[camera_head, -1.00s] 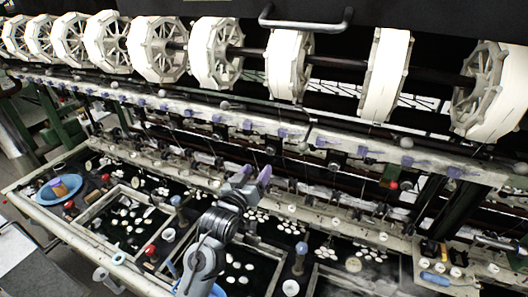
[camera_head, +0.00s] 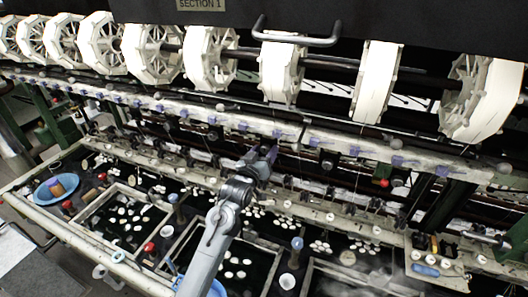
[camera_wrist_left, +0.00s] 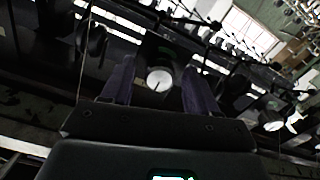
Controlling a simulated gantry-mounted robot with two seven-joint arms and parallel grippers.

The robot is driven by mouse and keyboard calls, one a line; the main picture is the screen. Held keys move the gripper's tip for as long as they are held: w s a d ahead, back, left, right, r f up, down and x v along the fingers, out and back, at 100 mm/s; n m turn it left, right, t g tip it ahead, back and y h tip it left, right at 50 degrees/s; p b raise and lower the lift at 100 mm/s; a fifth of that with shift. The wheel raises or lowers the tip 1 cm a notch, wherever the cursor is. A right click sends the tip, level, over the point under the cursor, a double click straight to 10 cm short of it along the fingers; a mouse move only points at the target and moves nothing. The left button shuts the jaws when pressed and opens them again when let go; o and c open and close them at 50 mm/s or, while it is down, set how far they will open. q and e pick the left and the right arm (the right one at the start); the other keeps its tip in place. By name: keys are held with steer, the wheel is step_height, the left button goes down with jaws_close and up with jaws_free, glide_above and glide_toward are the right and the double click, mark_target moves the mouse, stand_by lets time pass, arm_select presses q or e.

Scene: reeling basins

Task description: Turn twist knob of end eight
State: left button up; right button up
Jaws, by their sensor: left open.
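My left gripper (camera_head: 264,156) reaches over the basins to the row of fittings below the long pale rail. In the left wrist view its two dark fingers (camera_wrist_left: 158,66) stand apart, open. A round white knob face (camera_wrist_left: 159,80) with a small dark mark shows between them, on a dark mount with a green patch. It seems to lie beyond the fingertips; I cannot tell if they touch it. Its number is not readable. Another round white knob (camera_wrist_left: 273,121) shows at the right of the wrist view. My right gripper is not in view.
The pale rail (camera_head: 330,137) with several purple clips crosses above the gripper. Large white reels (camera_head: 283,72) hang behind. Below are dark basins with white cocoons (camera_head: 235,262), a blue bowl (camera_head: 57,188) and blue-topped posts (camera_head: 297,243). Thin threads run upward near the gripper.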

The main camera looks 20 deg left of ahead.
arm_select(q)
steer(key=shift+c, duration=0.2)
steer(key=c, duration=1)
steer(key=shift+m, duration=0.3)
